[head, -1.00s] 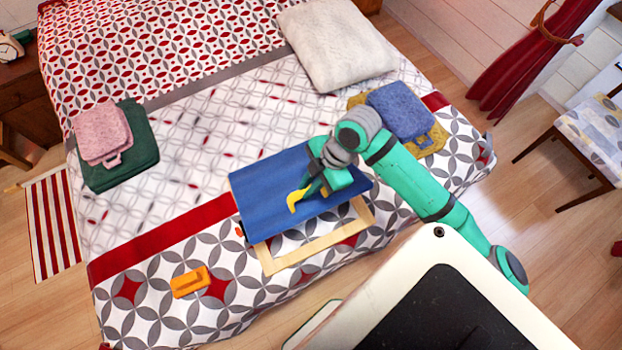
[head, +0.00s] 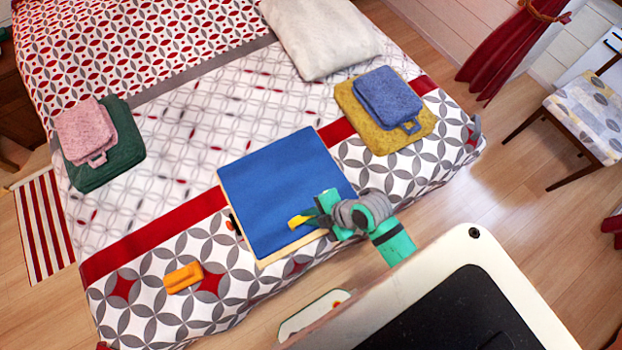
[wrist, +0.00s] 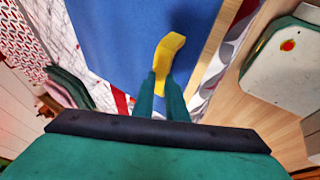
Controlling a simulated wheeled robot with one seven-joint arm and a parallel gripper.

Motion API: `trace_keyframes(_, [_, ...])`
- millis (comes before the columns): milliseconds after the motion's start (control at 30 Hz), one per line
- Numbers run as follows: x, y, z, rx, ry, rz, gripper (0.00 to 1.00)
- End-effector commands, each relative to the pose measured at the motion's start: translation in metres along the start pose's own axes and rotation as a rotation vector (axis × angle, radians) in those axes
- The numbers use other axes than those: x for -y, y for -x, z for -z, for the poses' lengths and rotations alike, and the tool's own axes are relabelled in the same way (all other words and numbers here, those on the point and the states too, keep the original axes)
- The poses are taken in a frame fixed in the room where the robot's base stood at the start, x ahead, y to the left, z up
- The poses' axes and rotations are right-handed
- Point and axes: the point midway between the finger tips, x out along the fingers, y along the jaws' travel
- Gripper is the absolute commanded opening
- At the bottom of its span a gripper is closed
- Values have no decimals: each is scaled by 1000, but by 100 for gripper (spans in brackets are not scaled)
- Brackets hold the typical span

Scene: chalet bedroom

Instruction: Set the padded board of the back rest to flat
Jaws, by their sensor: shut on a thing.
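The back rest lies on the foot end of the bed. Its blue padded board (head: 282,190) covers nearly all of its pale wooden frame (head: 283,254), which shows as a thin strip along the near edge. My gripper (head: 312,218) is shut on the yellow tab (head: 298,221) at the board's near right part. The tab (wrist: 168,55) also shows between my fingers in the wrist view.
An orange block (head: 183,277) lies on the bed left of the back rest. Folded blue (head: 387,95) and yellow (head: 360,125) cloths lie behind right; pink (head: 92,130) and green (head: 118,160) ones lie left. A white pillow (head: 320,35) lies farther back.

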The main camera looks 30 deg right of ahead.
Motion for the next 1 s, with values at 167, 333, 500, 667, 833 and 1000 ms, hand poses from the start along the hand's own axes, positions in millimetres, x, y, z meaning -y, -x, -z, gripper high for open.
trace_keyframes(167, [9, -7, -3, 1, 0, 7, 0])
trace_keyframes(333, [13, -11, -4, 0, 0, 13, 0])
trace_keyframes(500, [15, -12, -4, -1, 0, 19, 0])
trace_keyframes(667, [15, -12, -4, 0, 0, 20, 0])
trace_keyframes(833, [14, -11, -4, 0, 0, 16, 31])
trace_keyframes(1000, [12, -10, -4, 0, 0, 11, 31])
